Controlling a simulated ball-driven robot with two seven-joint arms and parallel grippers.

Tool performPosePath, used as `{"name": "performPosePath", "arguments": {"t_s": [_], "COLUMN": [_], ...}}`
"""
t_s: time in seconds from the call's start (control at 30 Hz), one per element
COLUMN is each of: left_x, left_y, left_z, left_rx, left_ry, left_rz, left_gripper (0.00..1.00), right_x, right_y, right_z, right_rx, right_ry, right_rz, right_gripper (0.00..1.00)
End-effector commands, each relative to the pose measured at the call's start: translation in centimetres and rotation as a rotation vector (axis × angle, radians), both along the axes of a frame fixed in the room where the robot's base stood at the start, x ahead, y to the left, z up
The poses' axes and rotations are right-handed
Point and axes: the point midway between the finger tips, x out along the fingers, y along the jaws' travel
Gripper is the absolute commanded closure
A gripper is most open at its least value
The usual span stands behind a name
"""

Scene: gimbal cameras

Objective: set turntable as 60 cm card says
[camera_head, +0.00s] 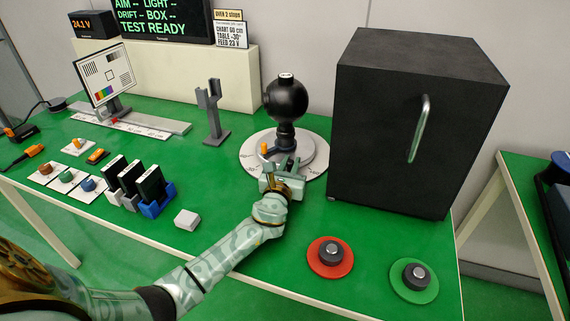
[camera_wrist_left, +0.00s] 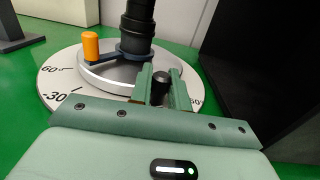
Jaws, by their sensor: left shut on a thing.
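The turntable (camera_head: 313,157) is a round grey disc on a white scale ring. A black ball-shaped gimbal camera (camera_head: 286,97) stands on it. An orange-capped peg (camera_head: 264,149) is at its left; the peg shows in the left wrist view too (camera_wrist_left: 90,46). The ring marks -30 and 60 are readable in the wrist view. My left gripper (camera_head: 282,170) is at the turntable's front edge, shut on a small black knob (camera_wrist_left: 160,84). The knob's lower part is hidden. The card (camera_head: 230,34) reads chart 60 cm, table -30°, feed 23 V. My right gripper is out of view.
A black box with a handle (camera_head: 420,110) stands close right of the turntable. A grey forked post (camera_head: 212,112) is at left. A chart board (camera_head: 104,75) stands on a rail. Red (camera_head: 318,268) and green (camera_head: 405,293) button discs are in front. A screen (camera_head: 165,20) reads TEST READY.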

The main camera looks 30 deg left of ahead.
Motion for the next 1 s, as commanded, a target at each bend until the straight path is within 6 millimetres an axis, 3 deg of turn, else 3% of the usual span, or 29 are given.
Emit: {"name": "performPosePath", "arguments": {"t_s": [0.8, 0.83, 0.9, 1.0], "left_x": [0.51, 0.51, 0.51, 0.5], "left_y": [-0.6, -0.6, -0.6, -0.58], "left_z": [-0.03, -0.03, -0.03, -0.02], "left_rx": [-0.001, -0.001, -0.001, -0.001], "left_ry": [0.001, 0.001, 0.001, 0.001], "left_rz": [-0.002, -0.001, -0.001, -0.001], "left_gripper": [1.0, 0.8, 0.62, 0.62], "right_x": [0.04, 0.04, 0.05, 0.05], "right_y": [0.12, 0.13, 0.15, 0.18], "right_z": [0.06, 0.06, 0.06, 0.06], "right_rx": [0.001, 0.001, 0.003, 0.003], "right_ry": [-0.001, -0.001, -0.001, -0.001], "right_rz": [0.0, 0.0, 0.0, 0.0], "right_gripper": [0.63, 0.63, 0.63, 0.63]}}
